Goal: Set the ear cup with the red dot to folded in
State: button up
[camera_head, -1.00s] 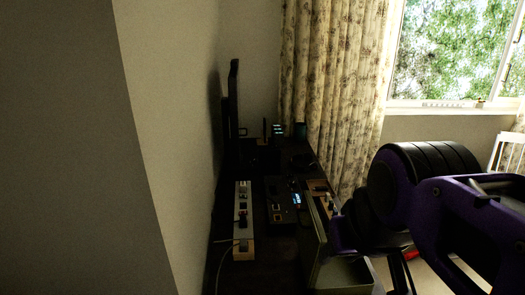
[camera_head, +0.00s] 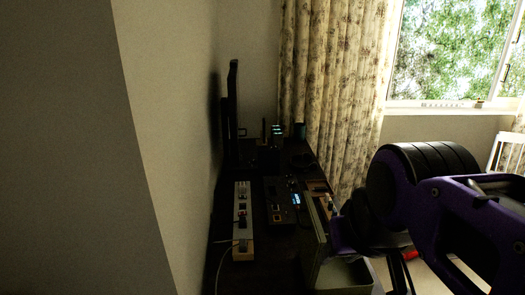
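I cannot make out the ear cup with the red dot in this dim view. A dark shape (camera_head: 301,160) lies toward the back of the desk, too dark to identify. My purple and black arm fills the lower right, and its far end (camera_head: 345,236) reaches down beside an open pale case (camera_head: 345,278). The fingers of my gripper cannot be made out, so neither their opening nor anything held between them shows.
The dark desk holds a long pale strip with switches (camera_head: 242,220), a black device with a lit display (camera_head: 284,200) and a dark upright screen (camera_head: 232,115) by the wall. A small red thing (camera_head: 410,255) shows behind my arm. A curtain (camera_head: 335,90) hangs behind.

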aim_at(313, 166)
jog(key=k+l+u, duration=0.1)
jog(key=l+u, duration=0.2)
jog(key=k+l+u, duration=0.1)
jog(key=l+u, duration=0.4)
jog(key=u, duration=0.15)
jog(key=k+l+u, duration=0.1)
jog(key=u, duration=0.2)
jog(key=k+l+u, duration=0.15)
jog(key=u, duration=0.2)
jog(key=l+u, duration=0.15)
jog(key=u, duration=0.35)
jog(key=k+l+u, duration=0.15)
jog(key=u, duration=0.3)
jog(key=k+l+u, duration=0.1)
jog(key=u, duration=0.4)
jog(key=k+u, duration=0.15)
jog(key=u, duration=0.3)
jog(key=k+u, duration=0.15)
jog(key=u, duration=0.35)
jog(key=k+l+u, duration=0.15)
jog(key=k+u, duration=0.5)
jog(key=k+l+z, duration=0.15)
jog(key=k, duration=0.2)
jog(key=k+l+z, duration=0.85)
jog(key=i+j, duration=0.05)
jog(key=i, duration=0.05)
